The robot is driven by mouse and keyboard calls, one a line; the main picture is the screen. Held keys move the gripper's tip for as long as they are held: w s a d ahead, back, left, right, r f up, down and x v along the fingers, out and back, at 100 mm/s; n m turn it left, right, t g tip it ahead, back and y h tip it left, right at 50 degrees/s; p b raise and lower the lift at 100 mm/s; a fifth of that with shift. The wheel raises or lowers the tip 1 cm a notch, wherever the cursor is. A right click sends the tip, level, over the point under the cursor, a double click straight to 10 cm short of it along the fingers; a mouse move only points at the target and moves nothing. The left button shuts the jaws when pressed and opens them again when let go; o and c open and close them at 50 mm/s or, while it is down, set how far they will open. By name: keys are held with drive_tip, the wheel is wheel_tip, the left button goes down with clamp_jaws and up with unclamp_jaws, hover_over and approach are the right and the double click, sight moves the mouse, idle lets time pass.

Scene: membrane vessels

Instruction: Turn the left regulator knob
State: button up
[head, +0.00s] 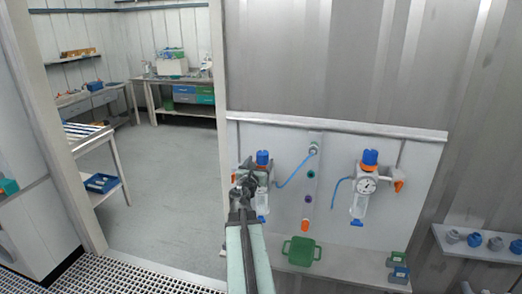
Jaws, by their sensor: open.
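The left regulator (263,177) is mounted on the pale wall panel, with a blue knob (263,158) on its top. My gripper (245,170) is dark and open, in front of the left regulator and just left of and below its blue knob. It hides part of that regulator's body and gauge. I cannot tell whether the gripper touches the regulator. A second regulator (362,186) hangs on the right of the panel, with a blue knob (370,157), a round white gauge and an orange part.
A blue hose (294,171) runs right from the left regulator to a strip of fittings (310,185). A green tray-like item (302,250) sits below on the ledge. A shelf with blue and grey caps (475,241) is at right. A doorway with open floor (170,170) lies left.

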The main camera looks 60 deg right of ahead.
sight(257, 155)
drive_tip(key=x, duration=0.7)
drive_tip(key=shift+w+d, duration=0.2)
drive_tip(key=shift+d, duration=0.05)
drive_tip(key=c, duration=1.4)
drive_tip(key=shift+t, duration=0.5)
drive_tip(key=n+t+y, duration=0.1)
drive_tip(key=n+t, duration=0.1)
drive_tip(key=n+t+y, duration=0.1)
drive_tip(key=t, duration=0.1)
drive_tip(key=shift+w+a+n+t+y, duration=0.2)
drive_tip(key=shift+w+n+t+y, duration=0.1)
drive_tip(key=shift+n+y, duration=0.1)
drive_tip(key=n+t+y, duration=0.4)
drive_tip(key=y, duration=0.1)
drive_tip(key=shift+w+a+n+t, duration=0.25)
drive_tip(key=shift+w+n+t, duration=0.05)
drive_tip(key=shift+w+t, duration=0.1)
drive_tip(key=n+t+y, duration=0.1)
drive_tip(key=n+y, duration=0.1)
drive_tip(key=y, duration=0.1)
drive_tip(key=a+n+t+y, duration=0.1)
drive_tip(key=n+y, duration=0.1)
drive_tip(key=y, duration=0.1)
drive_tip(key=shift+w, duration=0.15)
drive_tip(key=shift+a+n+y, duration=0.3)
drive_tip(key=shift+n+y, duration=0.5)
drive_tip(key=shift+y, duration=0.6)
